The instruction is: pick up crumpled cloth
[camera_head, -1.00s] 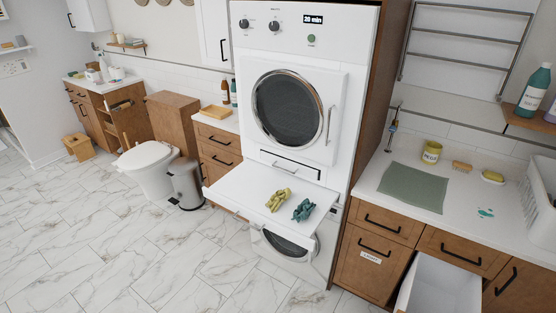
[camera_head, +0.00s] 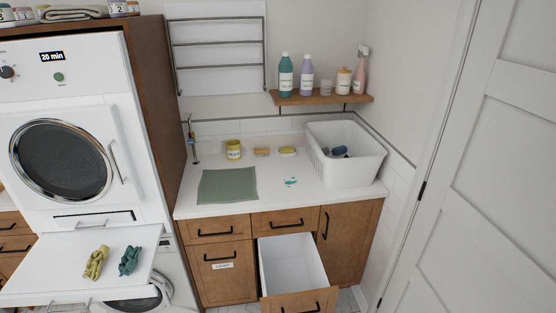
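Two crumpled cloths lie on the white pull-out shelf (camera_head: 50,265) between the stacked machines at the lower left. One is a yellow-green crumpled cloth (camera_head: 96,262). Just right of it, a little apart, is a dark teal crumpled cloth (camera_head: 130,260). A flat grey-green cloth or mat (camera_head: 228,186) lies on the counter. Neither of my grippers shows in the view.
The counter (camera_head: 270,203) holds a yellow jar (camera_head: 233,149), a sponge-like block (camera_head: 262,152), a yellow bar on a dish (camera_head: 287,151), a teal spot (camera_head: 291,182) and a white basket (camera_head: 345,158). An open drawer (camera_head: 292,262) juts out below. A white door (camera_head: 480,170) stands at right.

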